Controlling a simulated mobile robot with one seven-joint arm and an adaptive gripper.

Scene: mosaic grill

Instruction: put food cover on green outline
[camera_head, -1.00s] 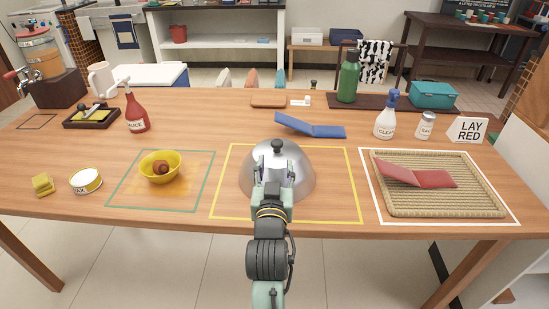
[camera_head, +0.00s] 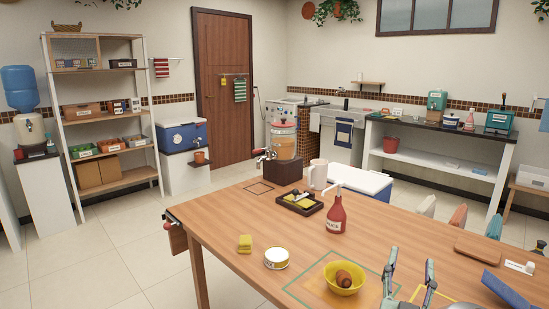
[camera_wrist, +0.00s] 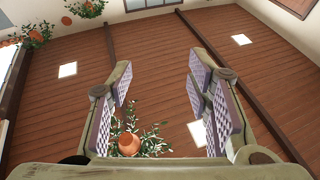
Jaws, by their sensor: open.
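The green outline (camera_head: 306,272) lies on the table at the bottom of the head view, its front part cut off by the frame edge. In the wrist view my gripper (camera_wrist: 160,88) is open and empty, facing the wooden ceiling. The food cover is mostly out of view; only a grey sliver at the bottom edge, right of my gripper, may be it.
A black tray (camera_head: 299,202) and a drink dispenser (camera_head: 284,158) are farther back. A blue folded item (camera_head: 503,290) lies at the right.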

